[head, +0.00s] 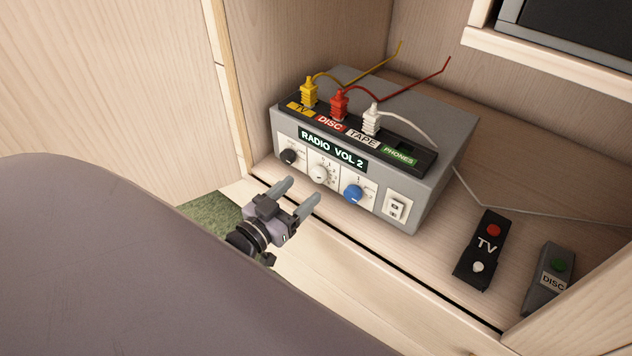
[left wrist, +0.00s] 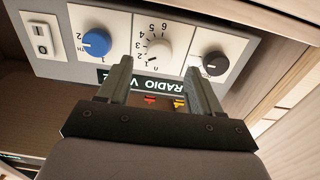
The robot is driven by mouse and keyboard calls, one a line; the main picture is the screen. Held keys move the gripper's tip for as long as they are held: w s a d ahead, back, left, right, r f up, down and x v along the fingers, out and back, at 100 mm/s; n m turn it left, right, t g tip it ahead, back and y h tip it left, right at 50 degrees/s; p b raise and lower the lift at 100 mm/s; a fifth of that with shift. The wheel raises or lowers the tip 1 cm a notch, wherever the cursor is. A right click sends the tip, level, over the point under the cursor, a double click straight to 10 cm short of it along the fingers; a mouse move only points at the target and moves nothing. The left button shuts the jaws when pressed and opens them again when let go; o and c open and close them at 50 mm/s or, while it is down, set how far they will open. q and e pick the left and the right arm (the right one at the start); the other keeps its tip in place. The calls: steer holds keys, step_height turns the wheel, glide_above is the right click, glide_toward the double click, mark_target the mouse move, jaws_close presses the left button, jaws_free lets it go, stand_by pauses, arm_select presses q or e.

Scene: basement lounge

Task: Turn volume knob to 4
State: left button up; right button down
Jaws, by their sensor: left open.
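The grey receiver (head: 440,185) stands on the wooden shelf, its display (head: 333,150) reading "RADIO VOL 2". Its front has a black knob (head: 289,157), a white knob (head: 319,174) and a blue knob (head: 353,193). The white knob also shows in the left wrist view (left wrist: 157,50), upside down, ringed by small numbers; I take it as the volume knob. My left gripper (head: 297,193) is open and empty, in front of the panel, apart from the knobs. In the left wrist view its fingers (left wrist: 160,80) point towards the white knob's panel. My right gripper is not in view.
Yellow, red and white plugs (head: 339,104) stand on the receiver's top with cables. A white switch (head: 396,208) is at the panel's right. A TV remote (head: 483,248) and a DISC remote (head: 549,280) lie on the right. Wooden walls enclose the shelf.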

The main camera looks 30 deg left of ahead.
mark_target(316, 178)
arm_select(q)
steer(key=shift+w+d+b, duration=0.2)
steer(key=shift+w+b, duration=0.2)
steer(key=shift+w, duration=2)
steer(key=shift+c, duration=0.4)
steer(key=c, duration=1)
